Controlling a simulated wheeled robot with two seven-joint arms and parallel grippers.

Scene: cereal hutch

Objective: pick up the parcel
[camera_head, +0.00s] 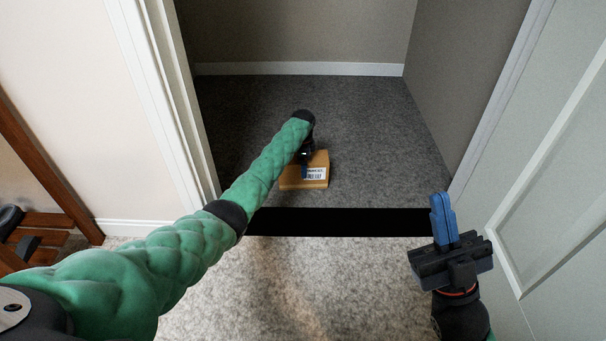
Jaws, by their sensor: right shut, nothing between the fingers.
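The parcel (317,182) is a small brown cardboard box with a white printed label. It sits on the dark carpet just beyond the doorway. My left arm reaches in from the left and its gripper (304,170) is over the parcel's upper left part. The wrist hides most of that gripper and part of the parcel, so I cannot tell whether the fingers hold it. My right gripper (441,205) is shut and empty, with its blue fingers together, at the right in front of the threshold.
A black threshold strip (350,222) crosses the doorway between the light carpet (300,290) and the dark carpet (380,130). A white door frame (165,90) stands at left and a panelled door (560,190) at right. Wooden furniture (40,170) is at far left. The dark carpet around the parcel is clear.

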